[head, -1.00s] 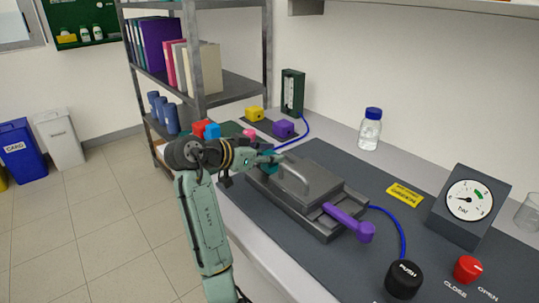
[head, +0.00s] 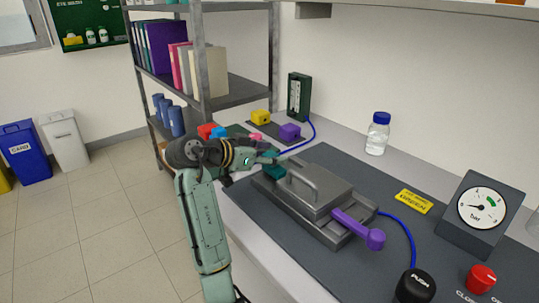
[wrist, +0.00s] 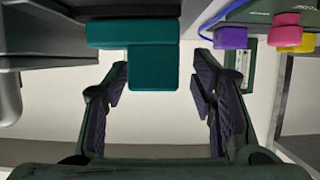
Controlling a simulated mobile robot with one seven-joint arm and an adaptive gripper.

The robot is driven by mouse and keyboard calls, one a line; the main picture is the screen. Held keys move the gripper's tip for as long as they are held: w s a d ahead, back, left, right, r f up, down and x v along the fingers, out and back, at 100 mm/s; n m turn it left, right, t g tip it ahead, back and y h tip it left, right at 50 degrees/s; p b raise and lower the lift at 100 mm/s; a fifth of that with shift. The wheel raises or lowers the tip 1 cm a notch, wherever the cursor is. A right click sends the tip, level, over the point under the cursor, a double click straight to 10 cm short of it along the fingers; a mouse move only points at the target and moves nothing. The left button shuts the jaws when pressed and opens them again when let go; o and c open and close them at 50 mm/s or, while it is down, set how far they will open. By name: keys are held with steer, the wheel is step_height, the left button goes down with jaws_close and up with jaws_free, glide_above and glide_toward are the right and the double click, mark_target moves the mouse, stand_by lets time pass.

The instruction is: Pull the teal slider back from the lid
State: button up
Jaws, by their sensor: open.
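I cannot tell whether the slider touches the lid. In the wrist view the slider (wrist: 152,67) is a T-shaped teal block at the top, its stem reaching down between the fingertips. My gripper (head: 268,160) is at the slider's left side, partly in front of it. In the wrist view my gripper (wrist: 162,85) is open, with a gap showing between each finger and the stem.
A purple lever (head: 358,228) sticks out at the rig's right end, with a blue tube beside it. A gauge (head: 480,212), black push button (head: 413,287) and red knob (head: 480,278) stand at right. Coloured blocks (head: 261,117) and a bottle (head: 377,134) stand behind.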

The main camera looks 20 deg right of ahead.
steer(key=v, duration=1.2)
